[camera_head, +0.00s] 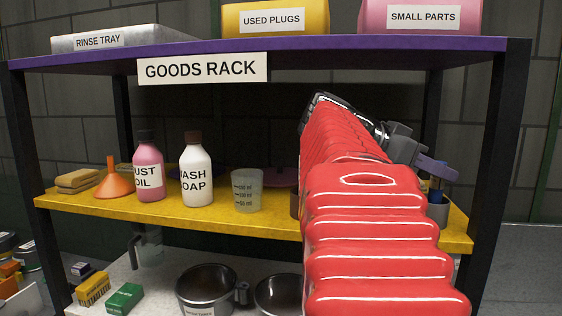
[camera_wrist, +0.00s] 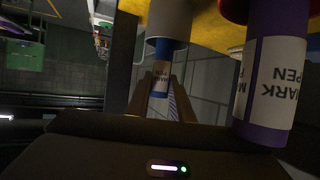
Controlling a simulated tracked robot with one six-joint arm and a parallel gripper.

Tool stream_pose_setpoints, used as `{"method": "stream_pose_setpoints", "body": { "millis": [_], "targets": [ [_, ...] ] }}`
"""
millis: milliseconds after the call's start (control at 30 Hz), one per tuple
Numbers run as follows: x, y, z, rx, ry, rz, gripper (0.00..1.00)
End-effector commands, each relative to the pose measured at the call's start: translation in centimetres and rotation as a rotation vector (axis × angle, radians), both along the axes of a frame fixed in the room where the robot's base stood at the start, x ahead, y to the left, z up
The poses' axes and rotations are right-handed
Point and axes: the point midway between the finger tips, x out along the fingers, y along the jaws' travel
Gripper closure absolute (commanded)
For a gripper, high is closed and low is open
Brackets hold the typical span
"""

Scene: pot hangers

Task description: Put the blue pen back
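The blue pen (camera_wrist: 159,84) has a tan label. In the wrist view it sticks out of a grey cup (camera_wrist: 170,22), and that picture is turned over. In the head view the blue pen (camera_head: 436,185) stands in the grey cup (camera_head: 438,211) at the right end of the yellow shelf. My gripper (camera_wrist: 164,80) has its fingers on either side of the pen's outer end. Whether they press on it cannot be told. In the head view my gripper (camera_head: 436,170) is just above the cup, partly hidden by my red arm.
A purple marker pen (camera_wrist: 270,80) stands close beside my gripper in the wrist view. The yellow shelf (camera_head: 270,224) also holds a measuring beaker (camera_head: 247,190), a white soap bottle (camera_head: 197,175), a pink bottle (camera_head: 148,170) and an orange funnel (camera_head: 114,183). A black post (camera_head: 492,170) stands right of the cup.

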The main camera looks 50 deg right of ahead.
Motion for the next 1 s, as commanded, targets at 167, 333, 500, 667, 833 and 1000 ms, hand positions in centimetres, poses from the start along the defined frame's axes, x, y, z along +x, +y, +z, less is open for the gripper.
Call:
{"method": "stream_pose_setpoints", "body": {
  "millis": [167,333,500,667,833,1000],
  "targets": [
    [0.0,0.0,0.0,0.0,0.0,0.0,0.67],
    [0.0,0.0,0.0,0.0,0.0,0.0,0.63],
    [0.0,0.0,0.1,-0.001,-0.001,0.001,0.63],
    [0.5,0.5,0.5,-0.001,-0.001,0.003,0.63],
    [1.5,1.8,1.2,-0.001,-0.002,0.005,0.63],
    [2.8,3.5,2.1,-0.001,-0.002,0.006,0.63]
  ]
}}
